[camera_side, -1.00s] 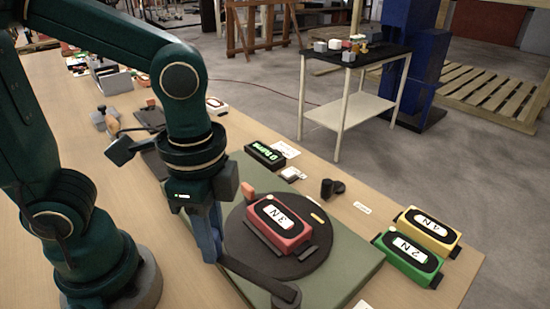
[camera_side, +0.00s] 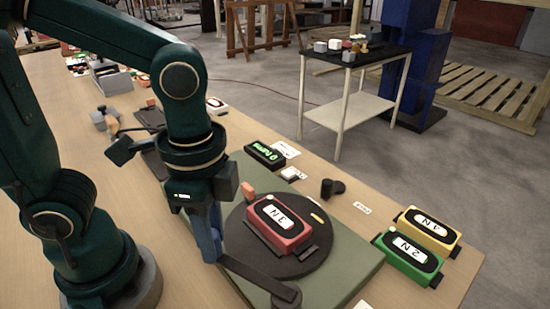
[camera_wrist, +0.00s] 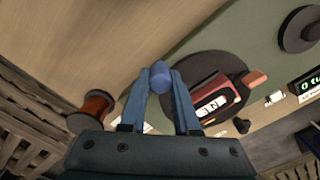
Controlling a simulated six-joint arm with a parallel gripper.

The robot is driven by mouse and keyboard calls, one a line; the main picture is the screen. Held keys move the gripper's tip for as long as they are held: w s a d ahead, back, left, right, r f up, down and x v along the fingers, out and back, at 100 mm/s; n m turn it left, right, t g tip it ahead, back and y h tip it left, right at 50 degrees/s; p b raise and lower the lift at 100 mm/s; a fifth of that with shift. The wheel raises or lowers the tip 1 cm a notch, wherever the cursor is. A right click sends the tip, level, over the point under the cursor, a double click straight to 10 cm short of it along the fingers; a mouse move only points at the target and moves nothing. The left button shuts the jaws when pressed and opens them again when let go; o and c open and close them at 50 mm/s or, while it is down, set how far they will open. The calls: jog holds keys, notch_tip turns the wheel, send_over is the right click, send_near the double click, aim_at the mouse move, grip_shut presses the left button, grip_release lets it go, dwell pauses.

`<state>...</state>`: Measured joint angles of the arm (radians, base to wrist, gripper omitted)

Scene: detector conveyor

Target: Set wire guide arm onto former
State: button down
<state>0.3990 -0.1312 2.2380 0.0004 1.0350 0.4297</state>
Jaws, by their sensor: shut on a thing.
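My gripper (camera_wrist: 160,85) has its two blue fingers around a blue cylinder in the wrist view (camera_wrist: 160,74). In the side view my gripper (camera_side: 208,245) points down at the left edge of the green base. A dark bar with a round end (camera_side: 262,281), possibly the wire guide arm, runs from beside the fingers to the lower right. I cannot tell whether it joins the held cylinder. A spool with a copper-coloured core (camera_wrist: 97,106), possibly the former, stands left of the fingers in the wrist view.
A red block (camera_side: 280,222) sits on a black disc (camera_side: 318,256) on the green base (camera_side: 366,262). Green (camera_side: 408,260) and yellow (camera_side: 430,232) blocks lie to the right. A display box (camera_side: 265,155) stands behind. Bare wood lies at front left.

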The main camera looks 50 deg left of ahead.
jog(key=shift+w, duration=0.15)
jog(key=w+m, duration=0.6)
jog(key=shift+w+a+m, duration=0.15)
jog(key=shift+w+m, duration=0.1)
jog(key=shift+m, duration=0.05)
jog(key=shift+w+d+m, duration=0.2)
jog(key=shift+w+m, duration=0.35)
jog(key=shift+m, duration=0.05)
jog(key=shift+w+d+m, duration=0.2)
jog(key=shift+w+m, duration=0.3)
jog(key=shift+m, duration=0.1)
jog(key=shift+w+d+r+m, duration=0.1)
jog(key=shift+w+d+m, duration=0.55)
jog(key=shift+w+m, duration=0.45)
jog(key=c, duration=0.6)
grip_release()
jog(key=shift+s, duration=0.1)
jog(key=shift+c, duration=0.2)
